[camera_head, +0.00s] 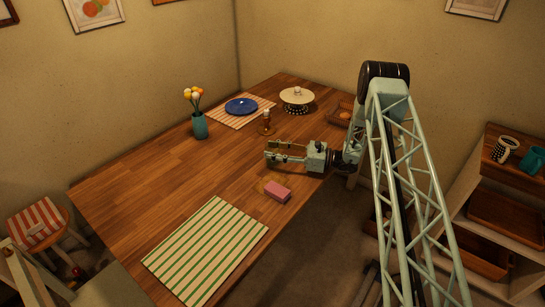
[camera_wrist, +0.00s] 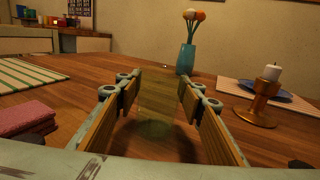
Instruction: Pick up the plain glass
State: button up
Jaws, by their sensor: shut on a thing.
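The plain glass (camera_wrist: 156,108) is a faint, greenish see-through shape between my fingers in the wrist view. Its outline is hard to make out, and I cannot tell whether its base touches the table. My gripper (camera_wrist: 160,88) is shut on it, with one wood-padded finger on each side. In the head view my gripper (camera_head: 272,150) reaches in level from the right, low over the wooden table; the glass cannot be made out clearly there.
A brass candle holder (camera_head: 266,128) with a candle stands just beyond my gripper. A teal flower vase (camera_head: 199,126) stands farther left. The table's left half (camera_head: 150,165) is clear.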

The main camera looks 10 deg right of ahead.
jog(key=shift+r, duration=0.15)
jog(key=shift+r, duration=1.1)
jog(key=shift+s+d+r+p, duration=0.25)
jog(key=shift+d+r+p, duration=0.05)
jog(key=shift+r, duration=0.3)
jog(key=s+d+r, duration=0.1)
jog(key=s+d, duration=0.8)
jog(key=s, duration=0.3)
jog(key=shift+d+r+p, duration=0.15)
jog(key=shift+d+p, duration=0.15)
jog(key=shift+p, duration=0.15)
jog(key=shift+a, duration=0.15)
